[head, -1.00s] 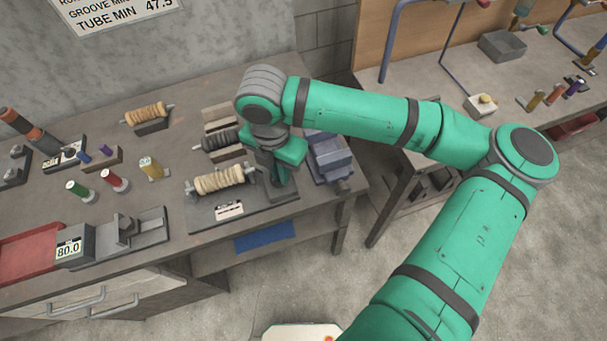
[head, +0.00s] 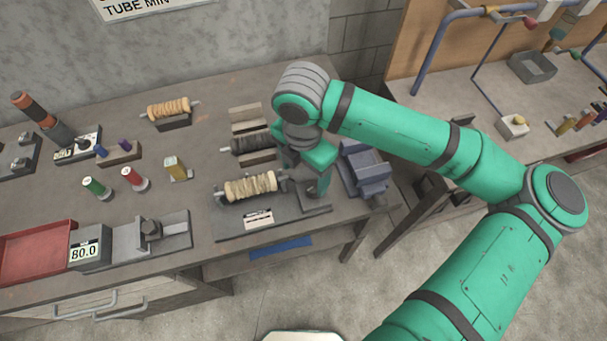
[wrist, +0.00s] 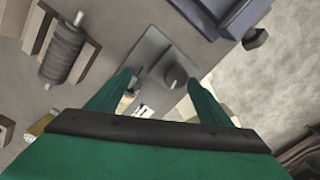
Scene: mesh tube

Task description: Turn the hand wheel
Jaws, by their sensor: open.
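The winding stand (head: 235,224) sits at the bench's front edge and bears a cream mesh roll (head: 250,187) lying level. My gripper (head: 308,182) points down over the stand's right end, beyond the roll. In the wrist view my gripper (wrist: 160,80) is open and empty, its two green fingers spread. A grey round part (wrist: 177,77) on a grey plate shows between and just beyond the fingertips; it may be the hand wheel, but I cannot tell for sure. No contact is clear. In the head view my gripper hides much of that end.
A blue-grey vise-like block (head: 364,170) stands close to the right of my gripper. A dark roll on a rack (head: 250,143) lies behind. Small spools (head: 133,178), a gauge marked 80.0 (head: 85,252) and a red tray (head: 35,250) are at left.

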